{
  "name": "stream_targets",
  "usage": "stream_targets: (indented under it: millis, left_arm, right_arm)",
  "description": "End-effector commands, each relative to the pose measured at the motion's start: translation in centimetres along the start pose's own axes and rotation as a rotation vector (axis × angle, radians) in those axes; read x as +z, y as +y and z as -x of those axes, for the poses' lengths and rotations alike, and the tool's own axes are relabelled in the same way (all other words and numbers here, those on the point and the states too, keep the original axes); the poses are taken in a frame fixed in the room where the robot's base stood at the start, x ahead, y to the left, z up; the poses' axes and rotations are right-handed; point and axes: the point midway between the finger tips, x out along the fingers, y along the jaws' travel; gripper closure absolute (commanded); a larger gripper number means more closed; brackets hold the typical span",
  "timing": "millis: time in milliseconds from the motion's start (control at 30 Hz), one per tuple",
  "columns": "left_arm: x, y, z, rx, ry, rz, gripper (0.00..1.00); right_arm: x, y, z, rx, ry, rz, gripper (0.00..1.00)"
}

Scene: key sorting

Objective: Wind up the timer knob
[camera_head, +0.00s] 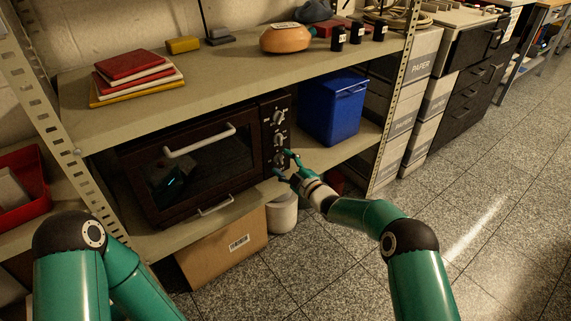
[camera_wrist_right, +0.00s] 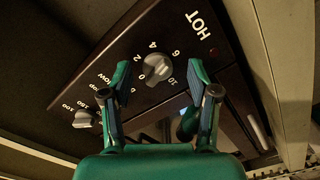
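A dark toaster oven (camera_head: 190,160) stands on the middle shelf, its control panel (camera_head: 276,100) on the right side carrying three grey knobs. My right gripper (camera_head: 284,163) is at the lowest knob. In the right wrist view, a grey knob (camera_wrist_right: 157,69) has the numbers 0, 2, 4, 6 and 10 around it; I see no word naming it as a timer. The right gripper (camera_wrist_right: 150,84) is open, with the knob ahead between its fingers and a visible gap on both sides. My left arm shows at the lower left of the head view; its gripper is out of sight.
Another knob (camera_wrist_right: 83,118), marked 100 and 300, is at the left in the wrist view. A blue bin (camera_head: 333,108) stands right of the oven. The shelf above (camera_head: 215,75) overhangs the panel. A perforated post (camera_head: 393,110) is to the right.

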Motion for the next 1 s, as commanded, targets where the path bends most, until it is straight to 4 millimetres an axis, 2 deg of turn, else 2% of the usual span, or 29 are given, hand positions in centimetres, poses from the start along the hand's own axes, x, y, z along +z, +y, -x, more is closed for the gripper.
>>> stream_targets:
  millis: [267,467,667,1000]
  left_arm:
    - [0.0,0.0,0.1,0.0,0.0,0.0,0.6]
    - [0.0,0.0,0.1,0.0,0.0,0.0,0.6]
    - [0.0,0.0,0.1,0.0,0.0,0.0,0.6]
    - [0.0,0.0,0.1,0.0,0.0,0.0,0.6]
  right_arm:
    - [0.0,0.1,0.1,0.002,0.0,0.001,0.4]
    - [0.0,0.2,1.1,0.002,0.001,0.0,0.4]
    - [0.1,0.2,3.8,0.002,-0.002,-0.001,0.4]
    - [0.2,0.1,9.7,0.001,-0.002,-0.001,0.4]
